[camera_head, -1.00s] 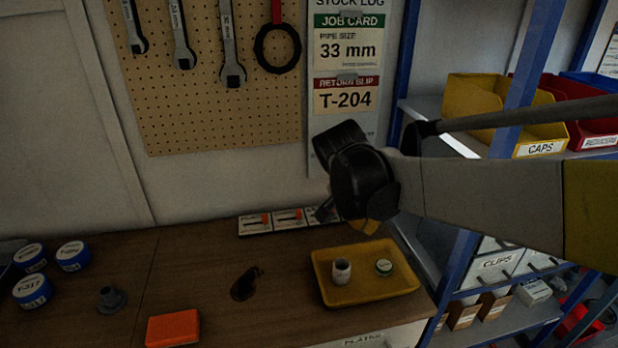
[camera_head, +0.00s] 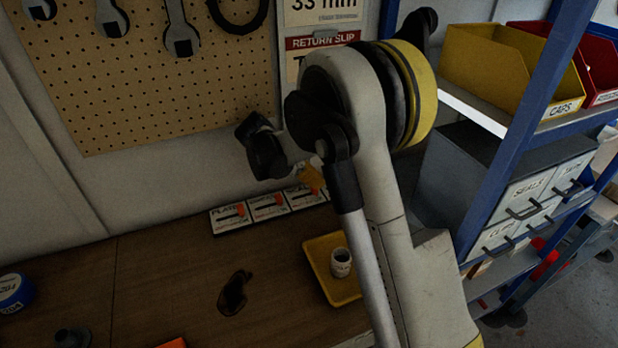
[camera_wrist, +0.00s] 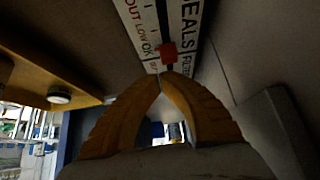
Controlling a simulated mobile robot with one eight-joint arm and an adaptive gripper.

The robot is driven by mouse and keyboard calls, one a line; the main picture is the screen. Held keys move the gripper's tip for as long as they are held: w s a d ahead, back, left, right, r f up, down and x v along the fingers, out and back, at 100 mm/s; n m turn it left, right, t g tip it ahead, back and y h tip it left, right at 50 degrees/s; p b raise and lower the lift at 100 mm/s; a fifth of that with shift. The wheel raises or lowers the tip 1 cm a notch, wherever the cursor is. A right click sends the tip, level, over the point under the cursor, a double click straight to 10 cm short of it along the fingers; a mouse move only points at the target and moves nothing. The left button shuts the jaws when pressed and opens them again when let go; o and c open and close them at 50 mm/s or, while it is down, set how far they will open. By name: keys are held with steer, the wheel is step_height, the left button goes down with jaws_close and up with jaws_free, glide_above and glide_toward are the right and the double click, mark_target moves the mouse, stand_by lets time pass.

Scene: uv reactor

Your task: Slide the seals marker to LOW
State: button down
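The seals card (camera_wrist: 184,32) fills the top middle of the wrist view, its scale reading OUT, LOW, OK and a partly hidden red label. Its red marker (camera_wrist: 168,52) sits near OK. My gripper (camera_wrist: 162,75) has its yellow fingertips together just below the marker in the picture; whether they touch it I cannot tell. In the head view, the yellow fingers (camera_head: 312,179) show in front of the rightmost of three cards, the seals card (camera_head: 305,197), partly covering it.
Two similar cards with orange markers, the left card (camera_head: 232,217) and the middle card (camera_head: 268,206), stand beside it along the wall. A yellow tray (camera_head: 318,252) with a white jar (camera_head: 341,262) is in front. Blue shelving (camera_head: 510,150) stands right; a dark stain marks the bench.

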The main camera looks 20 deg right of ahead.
steer(key=shift+b+x, duration=0.4)
steer(key=shift+x, duration=1.25)
